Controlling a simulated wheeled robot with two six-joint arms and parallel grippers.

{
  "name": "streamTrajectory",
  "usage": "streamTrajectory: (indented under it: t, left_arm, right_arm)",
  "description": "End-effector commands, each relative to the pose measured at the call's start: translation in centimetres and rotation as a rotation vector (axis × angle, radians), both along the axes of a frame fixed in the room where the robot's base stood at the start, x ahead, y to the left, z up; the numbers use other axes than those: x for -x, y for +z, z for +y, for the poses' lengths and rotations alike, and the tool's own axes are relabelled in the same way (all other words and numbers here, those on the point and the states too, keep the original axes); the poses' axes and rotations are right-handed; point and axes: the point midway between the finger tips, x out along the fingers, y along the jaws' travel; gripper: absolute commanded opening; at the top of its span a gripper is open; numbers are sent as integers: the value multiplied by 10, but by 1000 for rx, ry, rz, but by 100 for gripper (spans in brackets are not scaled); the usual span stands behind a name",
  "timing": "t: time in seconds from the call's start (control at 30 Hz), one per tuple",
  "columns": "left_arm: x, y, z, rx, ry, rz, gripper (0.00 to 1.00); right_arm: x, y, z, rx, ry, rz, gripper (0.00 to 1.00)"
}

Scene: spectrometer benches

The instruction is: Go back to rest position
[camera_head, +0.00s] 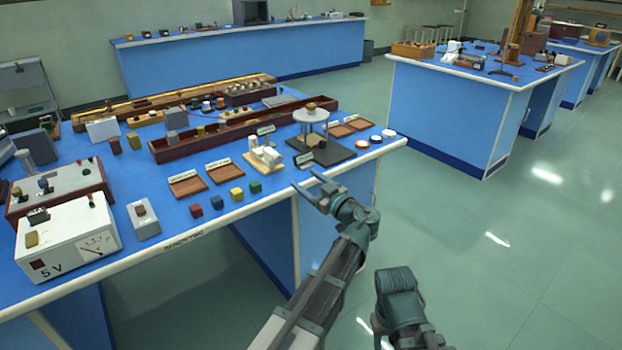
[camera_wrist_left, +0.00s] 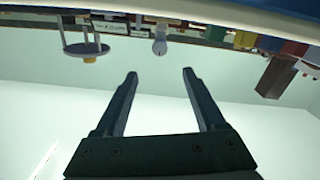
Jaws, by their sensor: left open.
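My left gripper (camera_head: 317,191) is open and empty in the head view. It is in front of the near blue bench's front edge, close to the bench's right end. In the left wrist view, its two dark fingers (camera_wrist_left: 160,90) stand apart with nothing between them. That view is upside down, with the bench edge along the top. My right arm (camera_head: 400,300) shows at the bottom centre of the head view as a dark green link. Its fingers cannot be made out.
The near blue bench (camera_head: 150,235) holds a white 5 V meter box (camera_head: 68,240), several small coloured cubes (camera_head: 237,194), brown trays (camera_head: 187,185) and a small round stand (camera_head: 310,115). Another blue bench (camera_head: 440,110) stands at the right. The green floor (camera_head: 500,260) between is clear.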

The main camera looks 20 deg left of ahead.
Motion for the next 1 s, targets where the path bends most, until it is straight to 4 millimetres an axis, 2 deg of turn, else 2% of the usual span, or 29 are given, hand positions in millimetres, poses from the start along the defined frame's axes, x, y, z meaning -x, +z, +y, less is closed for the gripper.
streamTrajectory:
  t: [0.37,0.47,0.57,0.73,0.83,0.9,1.0]
  left_arm:
    - [3,0,1,0,1,2,72]
    - [9,-8,7,12,16,43,72]
    - [29,-33,25,53,49,188,72]
    - [87,-107,49,194,43,624,72]
    - [125,-148,47,289,-48,887,72]
    - [148,-171,38,351,-147,1045,72]
    - [175,-193,22,419,-304,1211,72]
  right_arm:
    - [0,0,0,0,0,0,50]
    - [0,0,0,0,0,0,50]
    - [0,0,0,0,0,0,50]
    - [0,0,0,0,0,0,50]
    - [0,0,0,0,0,0,50]
    - [0,0,0,0,0,0,50]
    - [0,0,0,0,0,0,50]
